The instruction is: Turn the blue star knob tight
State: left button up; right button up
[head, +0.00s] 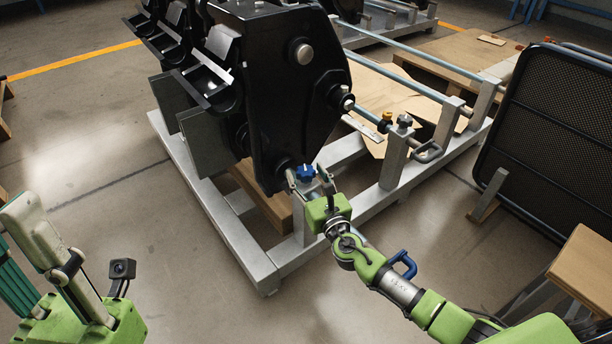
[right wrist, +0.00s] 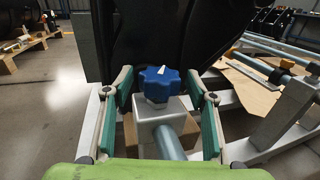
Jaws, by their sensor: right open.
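The blue star knob (head: 306,173) sits on top of a light grey block (right wrist: 160,108) at the front of the metal frame, beside the black coupler (head: 285,95). In the right wrist view the knob (right wrist: 157,88) has several lobes and a white mark on top. My right gripper (head: 308,177) is open, with one finger on each side of the knob and block. In the right wrist view, gaps show between the knob and both green-padded fingers. My left gripper (head: 18,252) is at the left edge, partly cut off, far from the knob; its opening is unclear.
The grey frame (head: 225,226) carries the coupler, with a round rod (right wrist: 172,142) running from the block between my right fingers. A post with a dark knob (head: 404,121) stands to the right. A black mesh panel (head: 555,125) is farther right. Open floor lies at front left.

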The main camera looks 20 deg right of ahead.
jog(key=shift+w, duration=0.5)
jog(key=shift+c, duration=0.4)
jog(key=c, duration=1)
jog(key=shift+c, duration=0.2)
jog(key=shift+a, duration=0.1)
